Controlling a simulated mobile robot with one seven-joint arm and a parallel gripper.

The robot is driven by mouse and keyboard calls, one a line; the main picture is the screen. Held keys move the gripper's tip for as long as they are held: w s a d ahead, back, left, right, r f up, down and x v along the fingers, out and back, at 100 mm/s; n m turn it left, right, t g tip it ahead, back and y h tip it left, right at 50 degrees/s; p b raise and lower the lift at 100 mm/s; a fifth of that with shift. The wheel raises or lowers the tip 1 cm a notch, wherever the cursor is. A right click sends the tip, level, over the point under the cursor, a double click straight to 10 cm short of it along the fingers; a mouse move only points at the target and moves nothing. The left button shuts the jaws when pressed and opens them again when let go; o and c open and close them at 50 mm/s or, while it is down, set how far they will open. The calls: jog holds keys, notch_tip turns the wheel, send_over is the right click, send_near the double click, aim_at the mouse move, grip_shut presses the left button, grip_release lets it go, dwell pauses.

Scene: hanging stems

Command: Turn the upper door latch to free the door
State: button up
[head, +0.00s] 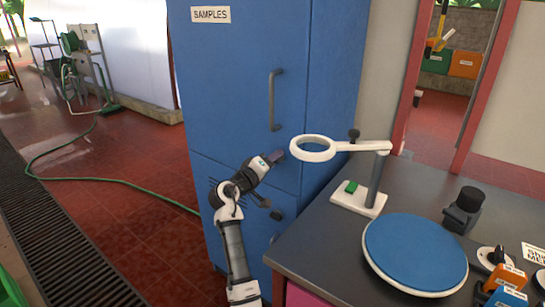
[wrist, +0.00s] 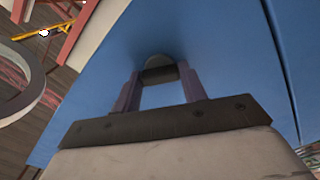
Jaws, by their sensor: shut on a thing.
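The blue cabinet (head: 228,85) has an upper door with a "SAMPLES" label (head: 210,14) and a long grey vertical handle (head: 274,100). My gripper (head: 275,156) is at the lower right of the upper door, below the handle. In the wrist view my gripper's two fingers (wrist: 161,88) stand on either side of a small dark latch (wrist: 159,74) on the blue face and are shut on it. In the head view my gripper hides this latch. The upper door looks closed.
A white ring magnifier (head: 314,149) on a stand is close right of my gripper. The dark bench (head: 300,258) holds a blue round plate (head: 415,252) and a small black device (head: 464,210). A green hose (head: 110,181) lies on the open red floor at left.

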jog(key=n+p, duration=0.3)
jog(key=n, duration=0.3)
jog(key=shift+p, duration=0.4)
dwell(0.3)
jog(key=o, duration=1)
jog(key=b+v, duration=0.3)
jog(key=v, duration=1.1)
jog(key=shift+b, duration=0.35)
